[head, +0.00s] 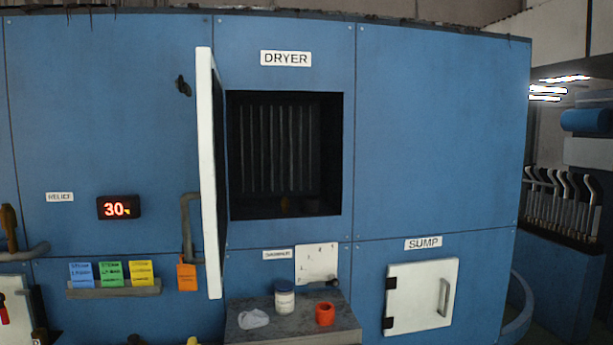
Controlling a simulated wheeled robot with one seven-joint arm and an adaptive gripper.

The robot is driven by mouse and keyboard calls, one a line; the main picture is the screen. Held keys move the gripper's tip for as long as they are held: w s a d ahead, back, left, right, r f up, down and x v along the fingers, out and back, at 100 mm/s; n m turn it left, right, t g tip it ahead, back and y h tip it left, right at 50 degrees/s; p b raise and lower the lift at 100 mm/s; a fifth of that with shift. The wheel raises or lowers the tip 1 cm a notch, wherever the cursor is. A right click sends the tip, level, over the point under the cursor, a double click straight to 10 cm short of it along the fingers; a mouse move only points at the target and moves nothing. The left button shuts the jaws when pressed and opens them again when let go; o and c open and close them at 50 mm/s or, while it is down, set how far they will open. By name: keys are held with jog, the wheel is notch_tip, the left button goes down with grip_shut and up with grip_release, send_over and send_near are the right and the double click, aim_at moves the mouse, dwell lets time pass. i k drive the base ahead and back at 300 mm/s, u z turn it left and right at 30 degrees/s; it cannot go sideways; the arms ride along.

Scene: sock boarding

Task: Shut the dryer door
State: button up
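The dryer door (208,170) is a tall white panel hinged at the left of the dryer opening (285,155). It stands wide open, swung out toward me and seen nearly edge-on. The opening below the DRYER label (286,58) is dark, with upright ribs inside. My gripper is not in the head view.
A grey shelf (255,337) below the opening holds a white jar (284,298), a red ring (325,314) and a crumpled white cloth (253,319). The sump hatch (421,297) at lower right is shut.

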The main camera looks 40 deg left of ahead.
aim_at(209, 83)
jog(key=z, duration=1.45)
jog(key=k, duration=0.95)
jog(key=u, duration=2.5)
jog(key=i, duration=1)
